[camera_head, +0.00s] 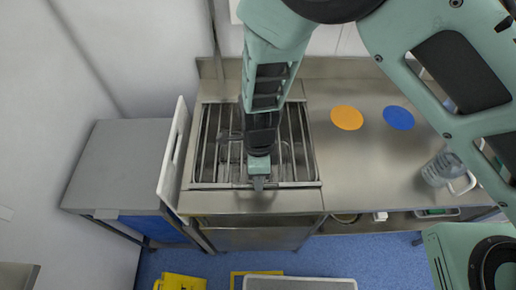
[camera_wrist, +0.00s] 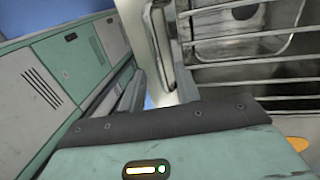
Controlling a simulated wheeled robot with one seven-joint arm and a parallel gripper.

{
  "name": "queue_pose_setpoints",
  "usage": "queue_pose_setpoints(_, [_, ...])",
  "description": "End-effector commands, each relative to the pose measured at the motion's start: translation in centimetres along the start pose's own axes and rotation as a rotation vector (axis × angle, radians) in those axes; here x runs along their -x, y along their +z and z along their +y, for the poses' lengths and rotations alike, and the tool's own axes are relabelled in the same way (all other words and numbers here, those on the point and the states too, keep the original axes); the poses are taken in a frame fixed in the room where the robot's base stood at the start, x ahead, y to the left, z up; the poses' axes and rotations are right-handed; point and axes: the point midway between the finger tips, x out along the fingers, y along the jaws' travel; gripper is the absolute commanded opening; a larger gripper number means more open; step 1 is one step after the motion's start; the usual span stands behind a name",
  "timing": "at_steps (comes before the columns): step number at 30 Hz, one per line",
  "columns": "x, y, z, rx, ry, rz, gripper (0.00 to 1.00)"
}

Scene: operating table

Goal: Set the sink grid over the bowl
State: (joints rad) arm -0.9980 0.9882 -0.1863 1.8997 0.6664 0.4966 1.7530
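The sink grid (camera_head: 209,150), a frame of parallel metal bars, lies across the steel sink bowl in the head view. The bowl shows between the bars, and its drain (camera_wrist: 244,12) shows in the wrist view. Whether the grid rests fully on the rim all round, I cannot tell. My gripper (camera_head: 258,184) is at the middle of the grid's front edge, pointing down. In the wrist view my fingers (camera_wrist: 160,95) stand apart with a gap between them, beside the grid's front rail (camera_wrist: 164,45). Contact with the rail is unclear. My arm hides the grid's middle.
A white upright panel (camera_head: 174,150) stands left of the sink. An orange disc (camera_head: 347,117), a blue disc (camera_head: 398,117) and a clear jug (camera_head: 441,170) are on the steel counter (camera_head: 360,165) at right. A yellow object (camera_head: 180,283) lies on the floor.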

Motion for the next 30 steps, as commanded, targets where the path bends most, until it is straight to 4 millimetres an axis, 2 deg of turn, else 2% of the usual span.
queue_pose_setpoints(12, [9.3, 0.2, -0.1, 0.002, -0.005, -0.007, 0.33])
queue_pose_setpoints(18, [13.3, 0.2, 0.0, 0.002, -0.004, -0.005, 0.33])
queue_pose_setpoints(24, [15.5, 0.2, 0.0, 0.001, -0.002, -0.004, 0.33])
queue_pose_setpoints(30, [16.0, 0.1, 0.1, 0.001, -0.001, -0.002, 0.33])
